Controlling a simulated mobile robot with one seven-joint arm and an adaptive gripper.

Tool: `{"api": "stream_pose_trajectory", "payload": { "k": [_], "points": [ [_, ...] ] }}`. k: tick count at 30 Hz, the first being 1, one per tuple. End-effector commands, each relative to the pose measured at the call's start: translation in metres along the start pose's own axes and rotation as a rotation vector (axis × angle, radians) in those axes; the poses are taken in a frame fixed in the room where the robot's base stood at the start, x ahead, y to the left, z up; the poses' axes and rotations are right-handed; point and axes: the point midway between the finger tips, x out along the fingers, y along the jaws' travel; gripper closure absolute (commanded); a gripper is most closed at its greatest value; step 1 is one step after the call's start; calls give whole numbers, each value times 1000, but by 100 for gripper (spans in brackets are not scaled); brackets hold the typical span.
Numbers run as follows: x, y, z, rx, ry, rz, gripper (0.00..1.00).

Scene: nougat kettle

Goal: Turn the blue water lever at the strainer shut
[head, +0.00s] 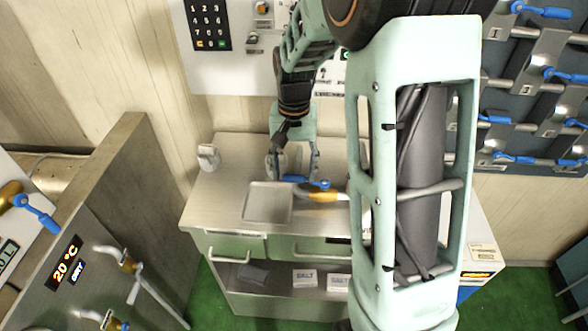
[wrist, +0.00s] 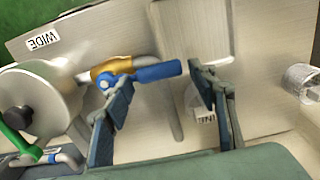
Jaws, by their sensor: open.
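The blue lever (head: 312,183) sits on a brass valve (head: 322,196) in a pipe above the steel worktop. In the wrist view the blue lever (wrist: 155,73) lies nearly crosswise, pivoting at its left end on the brass body (wrist: 110,68). The steel strainer housing (wrist: 38,100) with a dark knob stands at the left there; my arm hides it in the head view. My gripper (head: 292,174) is open and points down at the lever. In the wrist view my gripper (wrist: 161,79) has its left finger close by the lever; contact cannot be told. The lever's free end reaches between the fingers.
A shallow steel tray (head: 268,203) lies left of the valve. A white roll-like object (head: 208,155) stands at the worktop's left back. A green lever (wrist: 18,140) is beside the strainer. Other blue levers sit on the right wall panel (head: 545,110) and the left machine (head: 38,213).

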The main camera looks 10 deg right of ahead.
Motion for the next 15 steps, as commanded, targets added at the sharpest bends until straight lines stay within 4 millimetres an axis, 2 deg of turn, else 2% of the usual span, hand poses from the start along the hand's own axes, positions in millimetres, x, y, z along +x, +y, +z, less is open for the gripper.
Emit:
{"api": "stream_pose_trajectory", "payload": {
  "k": [9,15],
  "points": [
    [3,0,0,0,0,0,47],
    [3,0,0,0,0,0,69]
  ]
}}
